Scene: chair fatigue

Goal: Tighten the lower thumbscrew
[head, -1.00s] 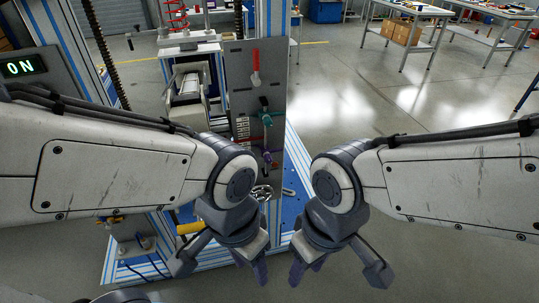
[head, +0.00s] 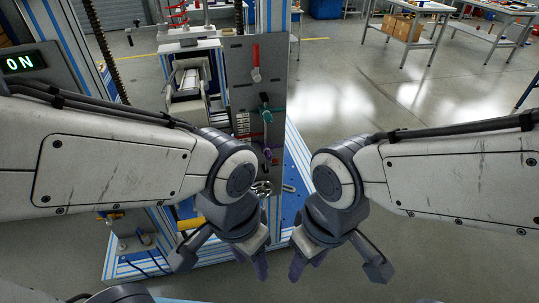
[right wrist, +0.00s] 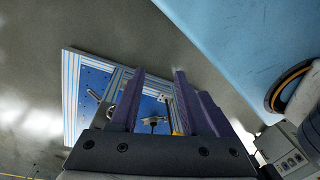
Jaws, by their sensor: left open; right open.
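On the grey upright panel (head: 241,85) in the head view, a small teal knob (head: 266,115) sits above a small purple knob (head: 267,154). These look like the upper and lower thumbscrews, but they are too small to be certain. My left gripper (head: 252,262) is open and empty, low and in front of the panel, apart from the purple knob. My right gripper (head: 307,263) is open and empty, to the right of the left one. Its purple fingers (right wrist: 158,105) also show spread in the right wrist view. My left forearm hides part of the rig.
A red lever (head: 256,62) is on the panel above the knobs. A metal handwheel (head: 262,188) is below, close behind my left wrist. The blue base plate (head: 293,180) has an aluminium frame. A lit ON display (head: 20,63) is at left. Open floor lies to the right.

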